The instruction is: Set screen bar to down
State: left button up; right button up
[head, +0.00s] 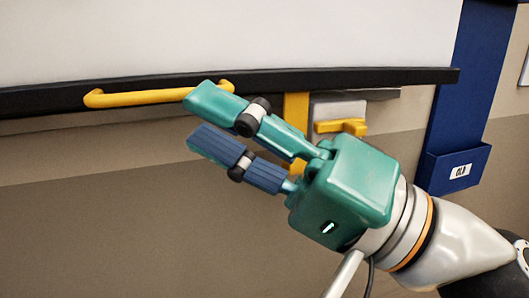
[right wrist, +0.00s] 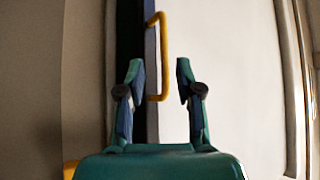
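The screen bar (head: 40,100) is a long black bar along the bottom edge of a white screen (head: 230,35). A yellow handle (head: 135,98) is fixed to the bar; the handle also shows in the right wrist view (right wrist: 164,45). My right gripper (head: 192,121) is open, its green and blue fingers apart. My left gripper is not in view.
Behind my right gripper, a grey box with a yellow lever (head: 340,127) sits on the wall beside a yellow upright strip (head: 297,108). A blue panel with a labelled pocket (head: 455,170) hangs at the right. The wall below the bar is bare at the left.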

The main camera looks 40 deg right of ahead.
jog(key=shift+v, duration=2.05)
jog(key=shift+f, duration=0.1)
